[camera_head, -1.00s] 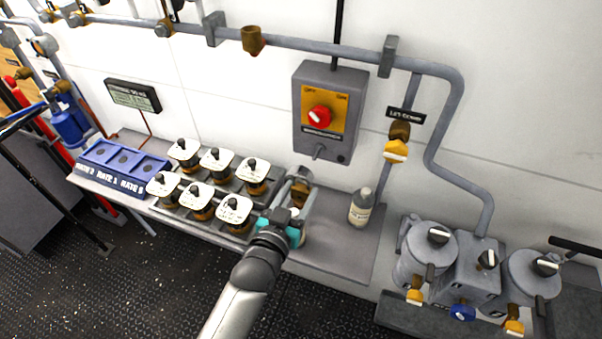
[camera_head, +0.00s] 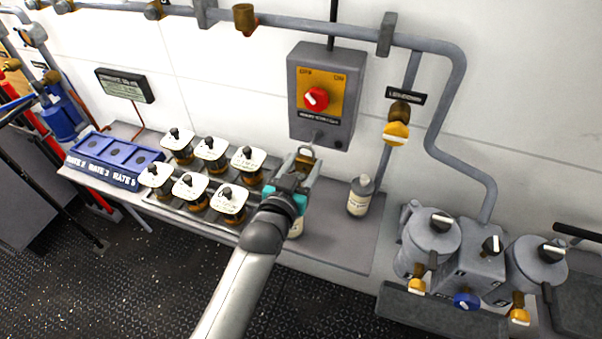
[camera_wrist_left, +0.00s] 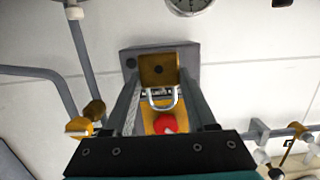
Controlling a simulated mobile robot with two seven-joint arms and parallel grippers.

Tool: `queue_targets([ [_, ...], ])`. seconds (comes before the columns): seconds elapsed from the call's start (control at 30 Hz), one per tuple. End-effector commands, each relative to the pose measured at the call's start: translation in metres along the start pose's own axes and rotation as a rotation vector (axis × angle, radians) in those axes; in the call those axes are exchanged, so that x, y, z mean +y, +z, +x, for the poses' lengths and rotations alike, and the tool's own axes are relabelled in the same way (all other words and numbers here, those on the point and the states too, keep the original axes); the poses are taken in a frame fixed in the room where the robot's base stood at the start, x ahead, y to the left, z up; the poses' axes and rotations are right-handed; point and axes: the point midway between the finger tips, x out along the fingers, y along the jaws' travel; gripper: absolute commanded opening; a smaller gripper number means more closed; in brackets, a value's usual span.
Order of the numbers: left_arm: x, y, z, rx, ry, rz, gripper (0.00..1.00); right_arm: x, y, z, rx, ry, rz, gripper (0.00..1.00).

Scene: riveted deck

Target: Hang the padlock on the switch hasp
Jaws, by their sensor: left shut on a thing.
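The grey switch box (camera_head: 349,103) hangs on the wall, with a yellow plate and a red knob (camera_head: 316,99). Its small hasp (camera_head: 317,136) sticks out below the plate. My left gripper (camera_head: 304,164) is just below the box and shut on the brass padlock (camera_head: 303,159). In the left wrist view the padlock body (camera_wrist_left: 158,70) sits between the finger ends, and its silver shackle (camera_wrist_left: 150,103) shows in front of the switch box (camera_wrist_left: 130,62). The shackle looks apart from the hasp, but the exact gap cannot be told. My right gripper is not in view.
Several white-topped jars (camera_head: 189,187) stand on the shelf (camera_head: 345,245) left of my gripper. A small labelled bottle (camera_head: 360,196) stands close on its right. A yellow-handled valve (camera_head: 396,134) and grey pipe run right of the box.

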Motion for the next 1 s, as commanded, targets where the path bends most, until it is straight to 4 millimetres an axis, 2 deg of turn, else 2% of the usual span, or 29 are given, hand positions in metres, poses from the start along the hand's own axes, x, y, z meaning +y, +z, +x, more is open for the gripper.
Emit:
queue_targets([
  [0.6,0.0,-0.001,0.038,0.003,0.0,-0.001,0.0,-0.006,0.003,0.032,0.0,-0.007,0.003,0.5],
  [1.0,0.0,0.006,0.05,0.002,0.0,-0.001,0.0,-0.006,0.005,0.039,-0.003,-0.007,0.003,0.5],
])
